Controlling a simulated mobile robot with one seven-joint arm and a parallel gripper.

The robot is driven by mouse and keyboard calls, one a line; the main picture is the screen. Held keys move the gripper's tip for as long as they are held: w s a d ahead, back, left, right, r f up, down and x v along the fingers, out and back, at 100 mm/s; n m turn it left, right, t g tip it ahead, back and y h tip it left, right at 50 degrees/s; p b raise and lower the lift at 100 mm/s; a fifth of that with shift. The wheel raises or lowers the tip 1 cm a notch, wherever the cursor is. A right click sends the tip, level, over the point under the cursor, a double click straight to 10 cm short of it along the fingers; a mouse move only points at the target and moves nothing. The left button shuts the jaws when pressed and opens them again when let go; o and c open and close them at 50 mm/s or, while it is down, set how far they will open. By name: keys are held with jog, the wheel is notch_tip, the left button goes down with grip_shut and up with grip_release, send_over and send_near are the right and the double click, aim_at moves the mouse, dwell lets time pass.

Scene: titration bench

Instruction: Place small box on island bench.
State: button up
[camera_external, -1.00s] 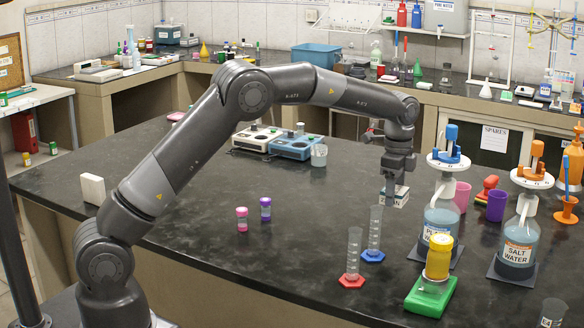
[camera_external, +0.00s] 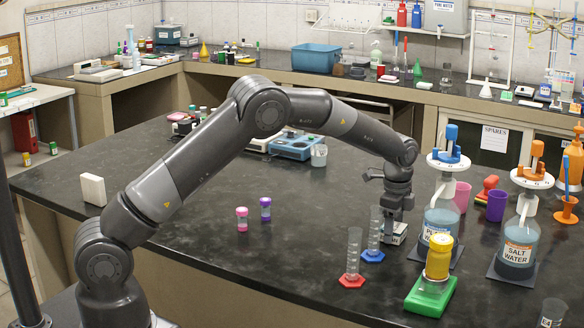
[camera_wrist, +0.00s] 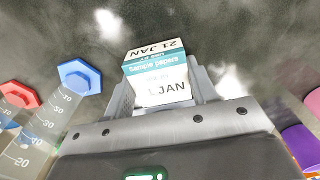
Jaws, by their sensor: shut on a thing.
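The small box (camera_wrist: 158,68), white with a teal band, reads "sample papers" and "21 JAN" in the wrist view. My gripper (camera_wrist: 158,92) is shut on it, with a finger at each side. In the external view my gripper (camera_external: 394,226) points down over the dark island bench (camera_external: 310,237), and the box (camera_external: 396,237) shows at its tip. The box is low, at or just above the bench top; I cannot tell whether it touches. It is right behind the graduated cylinders and left of the plain water bottle.
A blue-based cylinder (camera_external: 373,238) and a red-based cylinder (camera_external: 352,260) stand close by on the left. The bench centre is mostly clear.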

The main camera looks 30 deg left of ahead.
jog(key=shift+f, duration=0.1)
jog(key=o, duration=1)
notch_tip(320, 180, up, 12)
jog(key=s+a+r+n+t, duration=0.1)
jog(key=s+a+r+n, duration=0.1)
jog(key=a+r, duration=0.4)
jog(key=s+a+r+n, duration=0.25)
jog(key=a+r, duration=0.25)
jog(key=a, duration=0.3)
jog(key=s+a+r+n+t, duration=0.2)
jog(key=s+a+r+n, duration=0.15)
jog(key=s+a, duration=0.6)
jog(key=s+a+r+n+t, duration=0.1)
jog(key=s+a+r+n, duration=0.1)
jog(key=s+a+n, duration=0.55)
jog(key=s+a+f, duration=0.2)
jog(key=s, duration=0.2)
jog(key=s+a+f+n+t, duration=0.1)
jog(key=s+a+f, duration=0.1)
jog(key=s+a, duration=0.1)
jog(key=s+a+f+n, duration=0.1)
jog(key=s+a, duration=0.1)
jog(key=s, duration=0.4)
jog(key=shift+a+f+n+t, duration=0.25)
jog(key=shift+f+t, duration=0.05)
jog(key=shift+f, duration=0.1)
